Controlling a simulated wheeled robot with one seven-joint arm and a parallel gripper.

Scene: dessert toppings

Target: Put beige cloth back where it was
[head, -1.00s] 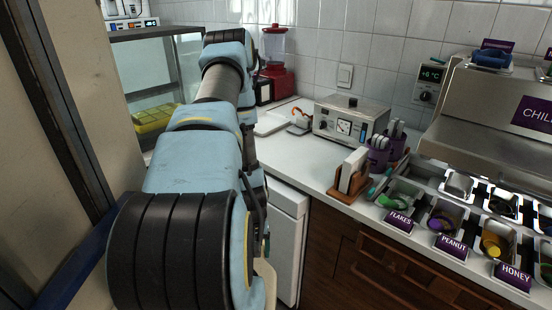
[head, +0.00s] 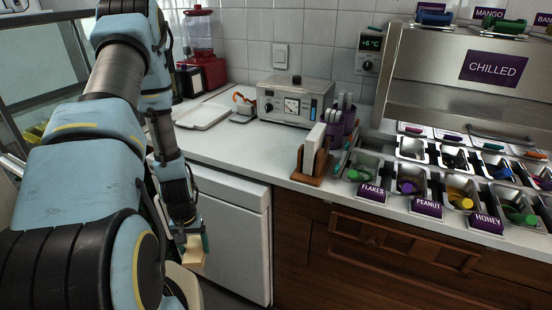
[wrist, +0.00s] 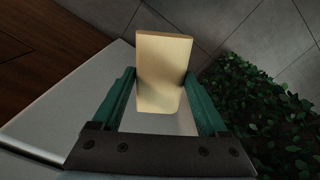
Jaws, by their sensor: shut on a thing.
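The beige cloth (wrist: 164,70) is a small folded block, upright between the two teal fingers in the wrist view. My gripper (wrist: 164,88) is shut on it. In the head view, my gripper (head: 196,245) hangs low at the front of the white cabinet, below counter height. The beige cloth (head: 192,262) shows there as a pale block at the fingertips. My arm hides part of the left side of the counter.
The white counter (head: 225,157) holds a white tray (head: 203,115), a metal appliance (head: 295,100), a wooden holder with white cards (head: 311,155) and topping bins (head: 405,180). A red blender (head: 202,55) stands at the back. Green foliage (wrist: 255,110) lies right in the wrist view.

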